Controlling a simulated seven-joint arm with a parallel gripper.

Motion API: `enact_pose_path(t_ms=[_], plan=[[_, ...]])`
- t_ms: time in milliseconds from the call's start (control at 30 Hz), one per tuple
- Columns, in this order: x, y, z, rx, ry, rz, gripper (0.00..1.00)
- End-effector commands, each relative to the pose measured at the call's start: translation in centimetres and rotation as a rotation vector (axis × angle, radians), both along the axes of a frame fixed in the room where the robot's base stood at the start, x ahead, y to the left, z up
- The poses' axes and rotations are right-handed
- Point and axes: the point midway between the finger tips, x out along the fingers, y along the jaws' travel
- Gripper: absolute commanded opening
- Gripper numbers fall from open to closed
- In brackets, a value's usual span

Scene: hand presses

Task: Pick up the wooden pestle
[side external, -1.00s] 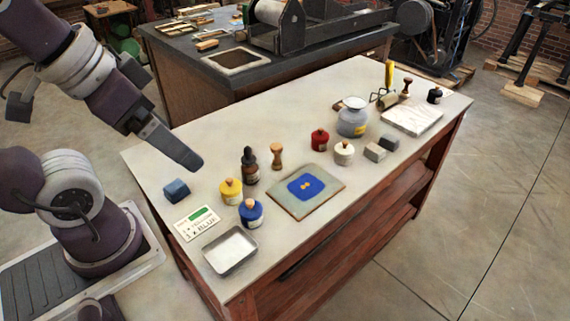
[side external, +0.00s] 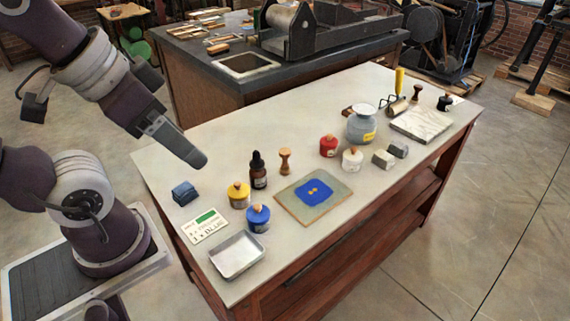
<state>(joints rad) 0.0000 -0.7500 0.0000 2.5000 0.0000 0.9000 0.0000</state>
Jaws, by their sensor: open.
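The wooden pestle (side external: 285,161), a small brown waisted piece, stands upright on the pale table top (side external: 330,110), just behind the grey board with the blue patch. Nothing touches it. My gripper (side external: 200,160) is open and empty at the left, above the table, pointing down and to the right. It is well to the left of the pestle and apart from it. The fingers overlap from this side, so the gap between them is hard to see.
A dark dropper bottle (side external: 258,170) stands close left of the pestle, with a yellow jar (side external: 239,195) and blue jar (side external: 258,218) nearer the front. The board (side external: 291,206) lies in front. Red (side external: 328,146) and white (side external: 352,160) jars stand right. Behind the pestle is clear.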

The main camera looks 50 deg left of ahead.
Motion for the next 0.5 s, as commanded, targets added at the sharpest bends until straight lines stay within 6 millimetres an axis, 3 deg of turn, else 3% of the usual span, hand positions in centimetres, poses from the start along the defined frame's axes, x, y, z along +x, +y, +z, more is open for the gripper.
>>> enact_pose_path(t_ms=[67, 167, 267, 367, 467, 500], plan=[[0.4, 0.1, 0.2, 0.010, 0.006, -0.010, 0.59], [3.2, 0.7, 1.0, 0.075, 0.050, -0.089, 0.59], [8.8, 2.2, 1.4, 0.184, 0.132, -0.251, 0.59], [15.4, 4.3, 0.0, 0.283, 0.225, -0.448, 0.59], [21.9, 7.0, -3.8, 0.357, 0.319, -0.667, 0.59], [24.2, 8.2, -6.0, 0.379, 0.354, -0.758, 0.59]])
